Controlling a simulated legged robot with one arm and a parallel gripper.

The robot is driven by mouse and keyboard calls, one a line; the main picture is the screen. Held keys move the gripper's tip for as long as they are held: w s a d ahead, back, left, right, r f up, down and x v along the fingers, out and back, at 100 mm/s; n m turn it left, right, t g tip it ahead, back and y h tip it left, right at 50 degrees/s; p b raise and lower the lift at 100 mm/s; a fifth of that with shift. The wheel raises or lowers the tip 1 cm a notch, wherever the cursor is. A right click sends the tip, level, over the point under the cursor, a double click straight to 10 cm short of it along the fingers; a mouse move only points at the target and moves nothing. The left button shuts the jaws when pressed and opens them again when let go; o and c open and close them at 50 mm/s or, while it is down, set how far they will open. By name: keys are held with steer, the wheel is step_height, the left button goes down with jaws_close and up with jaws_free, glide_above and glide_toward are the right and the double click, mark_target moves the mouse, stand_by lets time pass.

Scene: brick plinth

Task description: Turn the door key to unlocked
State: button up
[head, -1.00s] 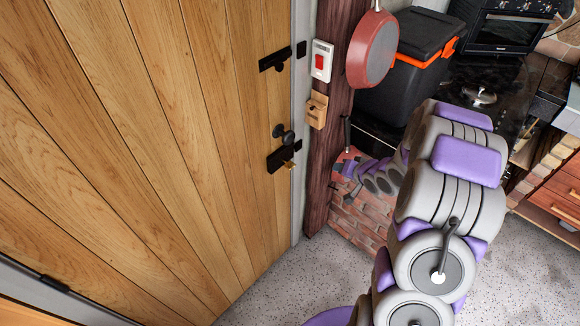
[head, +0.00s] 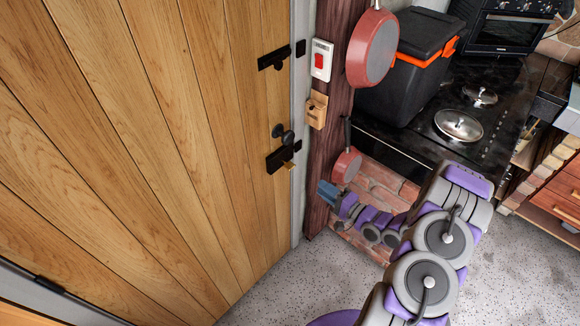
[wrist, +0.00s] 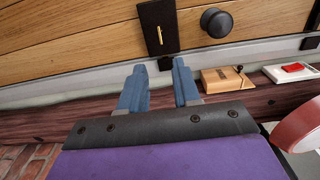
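The door key (head: 290,165) is a small brass piece in a black lock plate (head: 274,160) on the wooden door (head: 180,130). In the wrist view the key (wrist: 160,35) shows as a thin upright brass sliver, beyond my fingertips. A round black knob (wrist: 216,22) sits beside it. My gripper (wrist: 159,68) has two blue fingers, apart with nothing between them. In the head view my gripper (head: 326,192) is by the dark red post, below and to the right of the key and apart from it.
A dark red wooden post (head: 330,110) carries a red switch (head: 320,61) and a small wooden box (head: 316,109). Red pans (head: 372,50) hang on its right. A brick plinth (head: 370,180) stands beneath my arm. The floor before the door is clear.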

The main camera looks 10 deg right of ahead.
mark_target(290, 165)
steer(key=b+x, duration=0.3)
steer(key=x, duration=1.3)
steer(key=shift+f, duration=0.1)
steer(key=shift+c, duration=0.4)
jaws_close()
steer(key=shift+s, duration=0.1)
